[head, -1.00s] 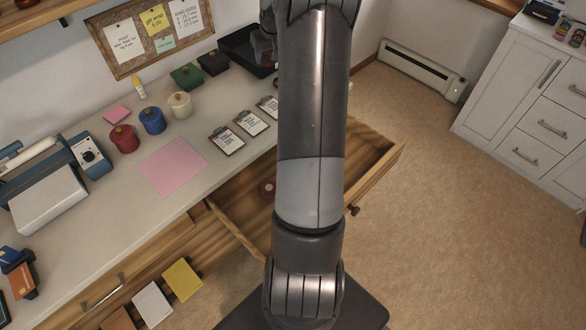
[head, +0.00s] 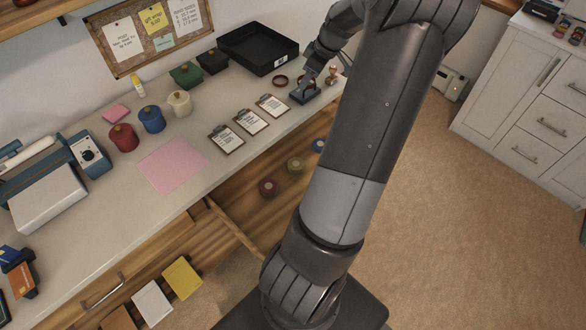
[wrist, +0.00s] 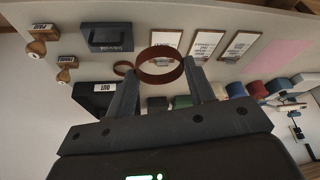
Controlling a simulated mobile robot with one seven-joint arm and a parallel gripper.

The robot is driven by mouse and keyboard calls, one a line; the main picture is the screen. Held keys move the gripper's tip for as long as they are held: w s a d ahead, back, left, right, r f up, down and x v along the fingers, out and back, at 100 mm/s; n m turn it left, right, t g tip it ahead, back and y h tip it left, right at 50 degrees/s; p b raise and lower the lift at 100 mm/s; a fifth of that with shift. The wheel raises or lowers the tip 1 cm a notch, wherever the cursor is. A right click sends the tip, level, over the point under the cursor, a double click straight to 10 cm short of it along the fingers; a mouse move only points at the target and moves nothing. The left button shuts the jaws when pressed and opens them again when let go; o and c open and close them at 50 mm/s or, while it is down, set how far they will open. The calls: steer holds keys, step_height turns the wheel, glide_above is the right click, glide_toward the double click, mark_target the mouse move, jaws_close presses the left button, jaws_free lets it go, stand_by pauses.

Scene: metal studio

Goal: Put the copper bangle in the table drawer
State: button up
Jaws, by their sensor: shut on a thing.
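My gripper (wrist: 160,85) is shut on a copper-brown bangle (wrist: 160,66), held between the fingertips in the wrist view. In the head view my gripper (head: 306,84) is over the far part of the table, by a dark stamp pad. The table drawer (head: 243,192) is open below the table's front edge, with several small round items inside. My arm hides its right part and front.
On the tabletop (head: 110,230) stand a black tray (head: 258,52), clipboards (head: 227,139), coloured pots (head: 152,120) and a pink sheet (head: 172,165). The dark stamp pad (wrist: 106,37) and wooden stamps (wrist: 66,66) are close to my gripper. A white cabinet (head: 530,110) stands at right.

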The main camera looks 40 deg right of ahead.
steer(key=s+a+r+n+g+y, duration=0.1)
steer(key=s+a+n+g, duration=0.15)
steer(key=s+n, duration=0.45)
steer(key=s+a+r+n+g+y, duration=0.15)
steer(key=s+a+n, duration=0.25)
steer(key=s, duration=0.8)
steer(key=shift+t, duration=0.4)
steer(key=f, duration=3.1)
steer(key=shift+w+d+f, duration=0.3)
steer(key=shift+w+f, duration=0.05)
steer(key=shift+w, duration=0.05)
steer(key=shift+f, duration=0.1)
steer(key=o, duration=1)
steer(key=shift+c, duration=0.2)
